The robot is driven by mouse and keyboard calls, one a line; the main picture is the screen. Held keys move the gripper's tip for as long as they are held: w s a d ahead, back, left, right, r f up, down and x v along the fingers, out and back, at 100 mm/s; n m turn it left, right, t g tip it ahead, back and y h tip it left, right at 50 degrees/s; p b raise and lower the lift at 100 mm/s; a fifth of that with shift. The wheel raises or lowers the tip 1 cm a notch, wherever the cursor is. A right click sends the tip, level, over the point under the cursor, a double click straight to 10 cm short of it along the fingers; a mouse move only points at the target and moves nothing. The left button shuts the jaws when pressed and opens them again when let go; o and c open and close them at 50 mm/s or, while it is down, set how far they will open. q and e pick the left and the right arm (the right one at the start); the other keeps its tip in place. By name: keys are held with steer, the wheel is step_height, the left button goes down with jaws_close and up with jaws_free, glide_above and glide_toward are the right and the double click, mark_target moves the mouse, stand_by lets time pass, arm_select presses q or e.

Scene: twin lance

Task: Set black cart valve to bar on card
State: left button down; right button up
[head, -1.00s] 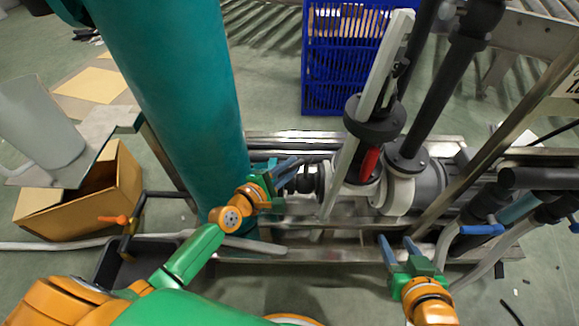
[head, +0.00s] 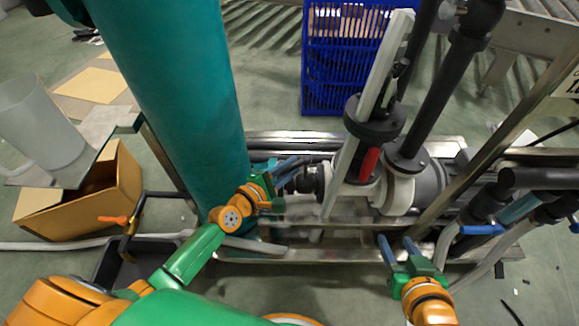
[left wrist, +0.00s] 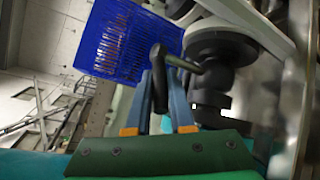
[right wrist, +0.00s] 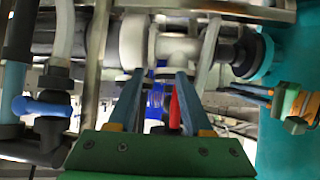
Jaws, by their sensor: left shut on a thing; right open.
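The black valve (head: 313,180) sits on the pipework of the metal cart, left of the white pipe fittings. Its black handle (left wrist: 158,75) shows in the left wrist view, rising between the fingers, with a stem running right to a round black body (left wrist: 222,50). My left gripper (head: 290,168) is shut on this handle; its fingers partly hide it in the head view. My right gripper (head: 397,240) is open and empty, in front of the cart's lower rail. It also shows in the right wrist view (right wrist: 158,80). No card with a bar can be made out.
A red lever (head: 369,163) stands among the white fittings. A thick teal column (head: 175,90) rises beside my left gripper. Blue-handled valves (head: 482,230) are at the right. A blue crate (head: 335,70) and an open cardboard box (head: 115,195) stand on the floor. A white sign (head: 567,84) is cut off at the right edge.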

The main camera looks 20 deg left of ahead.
arm_select(q)
steer(key=shift+w+a+m+h+b, duration=0.1)
steer(key=shift+m+h+b, duration=0.25)
steer(key=shift+b, duration=0.35)
arm_select(e)
steer(key=w+a+r+t+y, duration=0.1)
steer(key=w+a+r+t, duration=0.1)
steer(key=r+t, duration=0.3)
step_height(320, 180, up, 4)
steer(key=shift+w+f+y, duration=0.25)
steer(key=shift+w+y, duration=0.15)
steer(key=shift+w, duration=0.5)
arm_select(q)
steer(key=c, duration=0.8)
jaws_free()
